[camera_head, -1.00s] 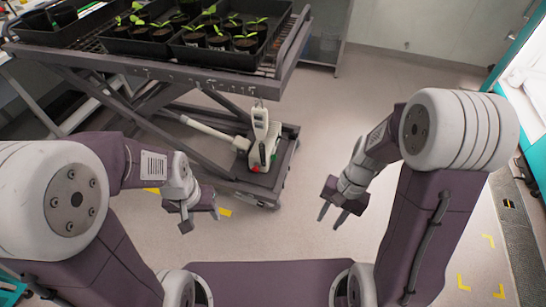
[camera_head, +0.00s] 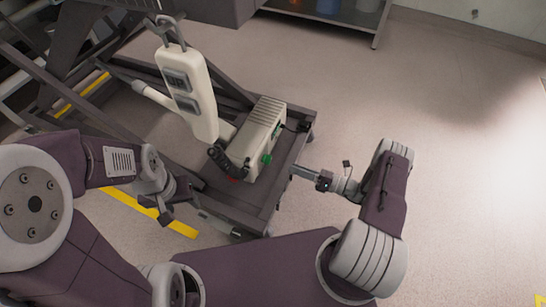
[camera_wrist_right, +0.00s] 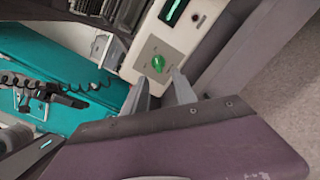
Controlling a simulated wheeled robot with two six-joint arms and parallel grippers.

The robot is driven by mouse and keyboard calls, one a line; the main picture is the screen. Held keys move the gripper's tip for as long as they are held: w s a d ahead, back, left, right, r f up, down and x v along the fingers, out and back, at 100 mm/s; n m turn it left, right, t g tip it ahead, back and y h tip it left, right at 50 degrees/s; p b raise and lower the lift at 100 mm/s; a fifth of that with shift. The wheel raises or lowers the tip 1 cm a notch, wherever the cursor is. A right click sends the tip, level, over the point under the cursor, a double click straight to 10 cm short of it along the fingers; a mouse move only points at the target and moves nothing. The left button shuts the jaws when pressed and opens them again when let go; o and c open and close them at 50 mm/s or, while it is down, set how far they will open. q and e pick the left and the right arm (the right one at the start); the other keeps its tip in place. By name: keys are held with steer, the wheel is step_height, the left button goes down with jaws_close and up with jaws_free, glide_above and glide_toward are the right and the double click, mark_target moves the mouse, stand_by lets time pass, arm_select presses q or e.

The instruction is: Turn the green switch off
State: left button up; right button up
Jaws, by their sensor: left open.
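The green switch (camera_head: 267,159) is a small knob on the side of a cream control box (camera_head: 258,122) on the cart base. In the right wrist view the green switch (camera_wrist_right: 158,63) sits on a pale plate, just beyond my fingertips. My right gripper (camera_head: 298,171) is to the right of the box and points at it; a small gap seems to separate it from the switch. In its wrist view the two fingers (camera_wrist_right: 162,73) are apart with nothing between them. My left gripper (camera_head: 180,201) is open and empty, left of the cart base.
A coiled dark cable (camera_head: 228,159) lies beside the box. The lift cart's dark base (camera_head: 250,205) lies close in front of me. Open floor (camera_head: 450,130) is to the right.

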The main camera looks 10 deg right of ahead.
mark_target(267, 159)
steer(key=b+x, duration=0.4)
steer(key=x, duration=0.5)
steer(key=shift+s+a+r, duration=0.1)
steer(key=shift+s+r, duration=0.05)
steer(key=shift+r, duration=0.05)
jaws_close()
